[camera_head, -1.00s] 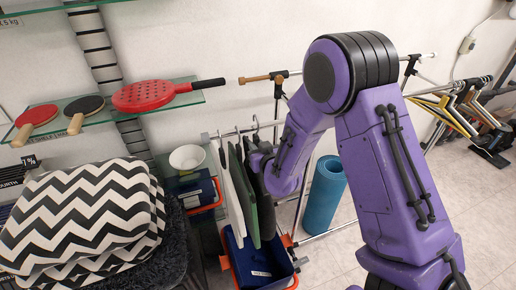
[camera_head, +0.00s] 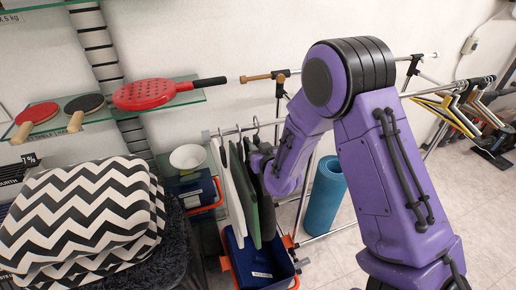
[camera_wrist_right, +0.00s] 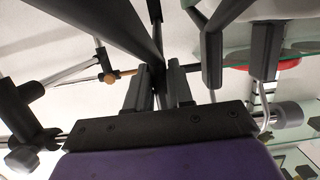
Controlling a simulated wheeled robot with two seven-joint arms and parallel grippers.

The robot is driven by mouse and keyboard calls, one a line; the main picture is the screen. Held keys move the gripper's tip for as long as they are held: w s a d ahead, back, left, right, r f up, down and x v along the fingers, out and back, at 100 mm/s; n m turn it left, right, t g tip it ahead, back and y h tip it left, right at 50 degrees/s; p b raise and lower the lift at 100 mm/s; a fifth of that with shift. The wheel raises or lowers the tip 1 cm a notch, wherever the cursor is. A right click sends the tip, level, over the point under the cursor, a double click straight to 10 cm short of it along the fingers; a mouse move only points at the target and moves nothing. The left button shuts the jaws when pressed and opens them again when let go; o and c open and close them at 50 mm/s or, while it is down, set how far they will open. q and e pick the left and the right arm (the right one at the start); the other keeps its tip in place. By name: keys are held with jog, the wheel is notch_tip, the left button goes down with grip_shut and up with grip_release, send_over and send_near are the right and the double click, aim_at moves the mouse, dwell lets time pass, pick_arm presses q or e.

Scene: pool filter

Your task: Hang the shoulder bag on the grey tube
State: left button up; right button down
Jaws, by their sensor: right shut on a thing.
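The grey tube (camera_head: 232,131) runs level in front of the wall, with a round end cap at its left. A white, a green (camera_head: 264,205) and a dark hanging item (camera_head: 252,185) are lined up below it, with a metal hook above them. I cannot make out for sure which is the shoulder bag. My right gripper (camera_head: 262,160) is beside the dark item, just below the tube; its fingertips are hard to see there. In the right wrist view its fingers (camera_wrist_right: 160,75) are shut on a dark, narrow part, and the tube passes close behind. My left gripper is out of view.
Blue crates with orange handles (camera_head: 262,268) stand under the hanging items. A blue roll (camera_head: 324,196) stands to their right. A glass shelf with paddles (camera_head: 150,95) and zigzag cushions (camera_head: 85,210) are at left. A hanger rack (camera_head: 465,105) is at far right.

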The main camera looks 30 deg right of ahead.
jog(key=shift+f, duration=0.1)
dwell(0.3)
jog(key=shift+w+d+f+b, duration=0.1)
jog(key=shift+w+f+b, duration=0.2)
jog(key=shift+f+b, duration=0.2)
jog(key=shift+s+f, duration=0.1)
jog(key=shift+f, duration=0.2)
dwell(0.5)
jog(key=c, duration=0.9)
grip_release()
jog(key=shift+s, duration=0.1)
